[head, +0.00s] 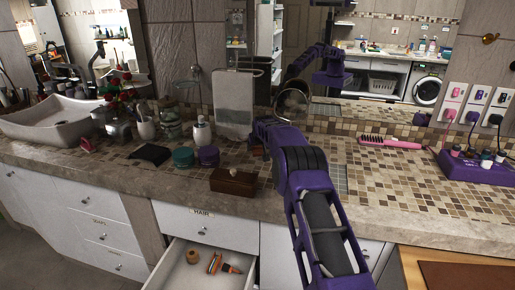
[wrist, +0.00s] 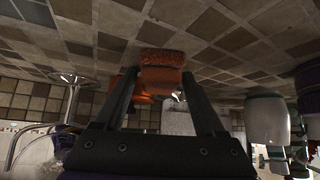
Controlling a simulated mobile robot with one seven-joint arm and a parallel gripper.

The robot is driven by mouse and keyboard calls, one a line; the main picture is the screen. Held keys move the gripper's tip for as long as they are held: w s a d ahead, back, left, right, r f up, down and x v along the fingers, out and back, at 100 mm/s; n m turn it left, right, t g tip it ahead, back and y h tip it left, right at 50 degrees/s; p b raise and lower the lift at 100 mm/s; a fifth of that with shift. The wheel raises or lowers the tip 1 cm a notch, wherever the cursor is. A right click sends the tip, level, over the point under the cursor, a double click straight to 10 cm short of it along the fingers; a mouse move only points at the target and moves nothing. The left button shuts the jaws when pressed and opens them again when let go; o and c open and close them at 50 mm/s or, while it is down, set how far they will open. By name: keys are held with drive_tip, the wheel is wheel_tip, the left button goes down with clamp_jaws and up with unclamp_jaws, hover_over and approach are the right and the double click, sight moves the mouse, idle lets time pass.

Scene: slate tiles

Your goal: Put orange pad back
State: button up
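An orange pad (wrist: 160,58) with a rough face shows beyond my fingertips in the wrist view, close to the tiled counter surface. More orange shows between the fingers, just below it in the picture. My gripper (wrist: 160,76) has its two dark fingers apart, one on each side of the orange. I cannot tell whether they touch it. In the head view my arm hides most of the gripper; a reddish-brown patch (head: 256,150) shows beside it on the counter.
A drawer (head: 200,262) marked HAIR stands open, with orange items (head: 230,268) inside. A wooden box (head: 233,182), purple jar (head: 208,156), teal jar (head: 183,157) and grey stand (head: 233,103) are left of my arm. A pink brush (head: 391,142) lies right. Tiles between are clear.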

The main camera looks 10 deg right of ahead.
drive_tip(key=shift+o, duration=0.7)
drive_tip(key=shift+r, duration=0.1)
drive_tip(key=shift+r, duration=0.2)
drive_tip(key=shift+s+r, duration=0.3)
drive_tip(key=shift+r, duration=0.1)
drive_tip(key=v, duration=1.1)
